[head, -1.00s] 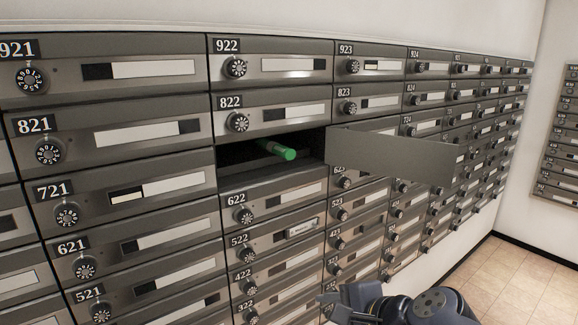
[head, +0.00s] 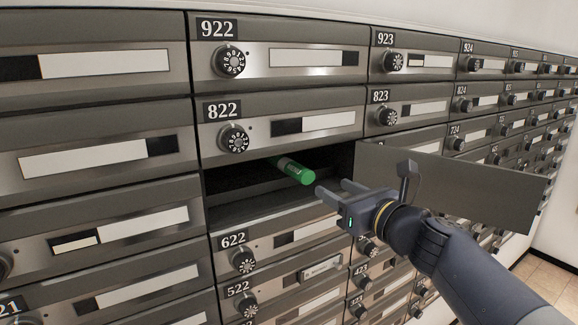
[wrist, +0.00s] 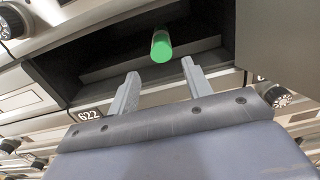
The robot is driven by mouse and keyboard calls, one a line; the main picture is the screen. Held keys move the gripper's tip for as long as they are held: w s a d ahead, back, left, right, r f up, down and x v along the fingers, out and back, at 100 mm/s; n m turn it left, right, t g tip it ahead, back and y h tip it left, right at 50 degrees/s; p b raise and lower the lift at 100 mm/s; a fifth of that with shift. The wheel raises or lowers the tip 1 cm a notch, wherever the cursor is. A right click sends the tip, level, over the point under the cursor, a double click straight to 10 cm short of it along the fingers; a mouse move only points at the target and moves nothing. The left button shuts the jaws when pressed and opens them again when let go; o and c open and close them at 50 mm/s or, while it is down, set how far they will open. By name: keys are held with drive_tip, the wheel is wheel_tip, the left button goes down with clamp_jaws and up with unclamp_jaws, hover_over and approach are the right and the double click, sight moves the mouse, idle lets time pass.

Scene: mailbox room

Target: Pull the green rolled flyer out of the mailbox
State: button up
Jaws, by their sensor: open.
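My gripper (head: 332,191) is open and empty in front of the compartment, just right of and a little below the flyer's end in the head view. In the wrist view the two fingers (wrist: 158,77) point at the opening, with the flyer's end beyond them and between their lines. They appear apart from it.
The compartment's grey door (head: 455,185) stands swung open on the right, close beside and behind my gripper. Closed mailboxes with dials surround the opening. Mailbox 622 (head: 285,240) lies directly below it.

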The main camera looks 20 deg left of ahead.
sight(309, 172)
drive_tip(key=shift+x, duration=5.3)
drive_tip(key=c, duration=0.8)
drive_tip(key=shift+r+p, duration=0.15)
drive_tip(key=shift+p, duration=0.2)
drive_tip(key=shift+r, duration=0.1)
drive_tip(key=v, duration=2)
